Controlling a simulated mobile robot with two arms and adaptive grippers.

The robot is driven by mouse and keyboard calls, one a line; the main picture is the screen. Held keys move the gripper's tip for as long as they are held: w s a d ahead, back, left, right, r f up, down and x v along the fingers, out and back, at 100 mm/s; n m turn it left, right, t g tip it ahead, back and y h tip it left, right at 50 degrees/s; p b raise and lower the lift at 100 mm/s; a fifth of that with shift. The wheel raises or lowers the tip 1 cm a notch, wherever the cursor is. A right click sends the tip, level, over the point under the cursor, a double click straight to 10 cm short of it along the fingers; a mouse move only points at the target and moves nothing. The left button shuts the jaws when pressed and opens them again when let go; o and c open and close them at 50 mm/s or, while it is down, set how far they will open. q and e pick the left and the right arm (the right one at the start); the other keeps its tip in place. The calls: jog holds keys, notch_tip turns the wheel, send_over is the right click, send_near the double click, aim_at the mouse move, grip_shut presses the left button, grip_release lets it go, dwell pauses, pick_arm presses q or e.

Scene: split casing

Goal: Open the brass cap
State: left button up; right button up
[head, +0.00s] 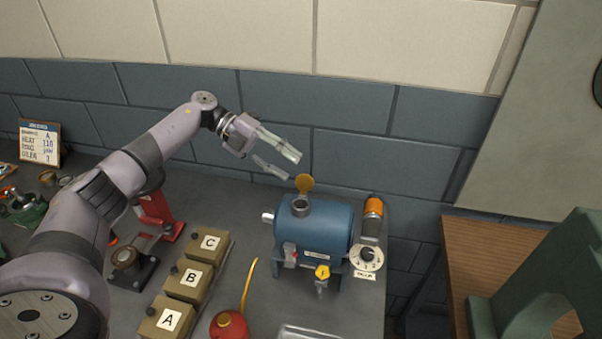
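The brass cap (304,183) stands upright above the filler neck (300,205) on top of a blue cylindrical tank (318,230). It looks swung up on its hinge, and the mouth of the neck shows below it. My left gripper (284,165) is open and empty, just up and to the left of the cap. Its two fingers are spread and point right and down. They look apart from the cap. My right gripper is not in view.
Boxes A (171,318), B (190,281) and C (209,245) stand left of the tank. A red oil can (230,325) with a yellow spout stands in front. A dial (366,257) and orange-topped lamp (373,207) are at the right. A brick wall is behind.

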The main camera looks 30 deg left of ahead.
pick_arm(q)
jog(key=v, duration=0.5)
jog(key=shift+a+r, duration=0.1)
jog(key=shift+a, duration=0.25)
jog(key=shift+s, duration=0.1)
